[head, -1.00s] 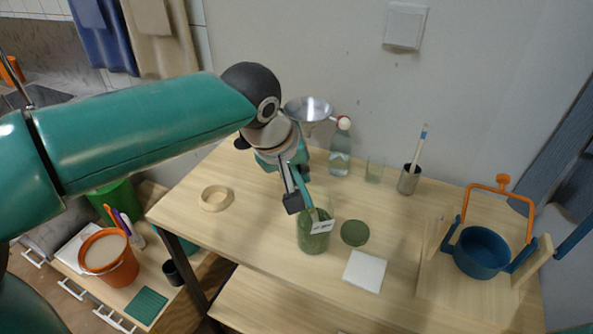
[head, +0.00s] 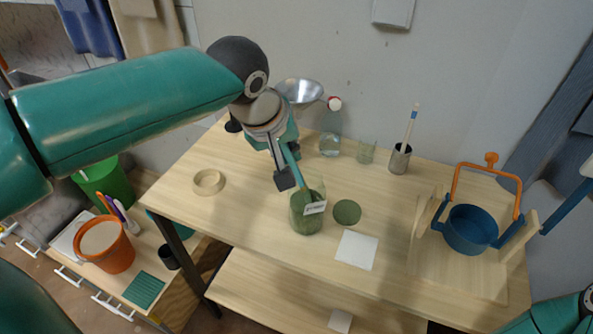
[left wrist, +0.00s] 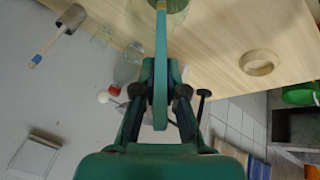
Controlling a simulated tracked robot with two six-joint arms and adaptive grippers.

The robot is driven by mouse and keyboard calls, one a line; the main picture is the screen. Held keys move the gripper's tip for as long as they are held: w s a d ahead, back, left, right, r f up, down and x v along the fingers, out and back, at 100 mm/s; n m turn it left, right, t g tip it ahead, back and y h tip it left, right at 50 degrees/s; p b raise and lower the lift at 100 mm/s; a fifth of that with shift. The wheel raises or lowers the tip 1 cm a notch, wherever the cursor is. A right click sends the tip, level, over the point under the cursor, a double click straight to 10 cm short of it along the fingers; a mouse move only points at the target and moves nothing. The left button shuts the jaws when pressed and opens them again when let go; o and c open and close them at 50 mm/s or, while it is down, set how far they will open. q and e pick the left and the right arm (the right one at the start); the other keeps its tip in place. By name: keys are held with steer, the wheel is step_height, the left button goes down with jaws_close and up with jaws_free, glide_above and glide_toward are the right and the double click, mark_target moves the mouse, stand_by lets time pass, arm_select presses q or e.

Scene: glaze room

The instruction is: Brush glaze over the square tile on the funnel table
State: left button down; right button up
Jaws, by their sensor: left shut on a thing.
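The square tile (head: 357,250) is white and lies flat near the front edge of the funnel table (head: 270,240). My left gripper (head: 286,180) is shut on the teal handle of a brush (head: 293,168), which also shows in the left wrist view (left wrist: 161,60). The brush slants down into the mouth of a labelled glass jar of green glaze (head: 306,220), left of the tile. Its bristles are hidden in the jar. A flat green disc (head: 347,212) lies beside the jar. My right gripper is out of view.
Behind are a metal funnel (head: 299,91), a red-capped bottle (head: 330,143), a glass (head: 366,153) and a cup holding a brush (head: 400,160). A wooden ring (head: 208,182) lies left. A blue pot (head: 470,230) with an orange handle stands right.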

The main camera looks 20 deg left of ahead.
arm_select(q)
steer(key=shift+r+p, duration=4.15)
steer(key=shift+r, duration=1.2)
step_height(320, 180, up, 4)
steer(key=p, duration=0.3)
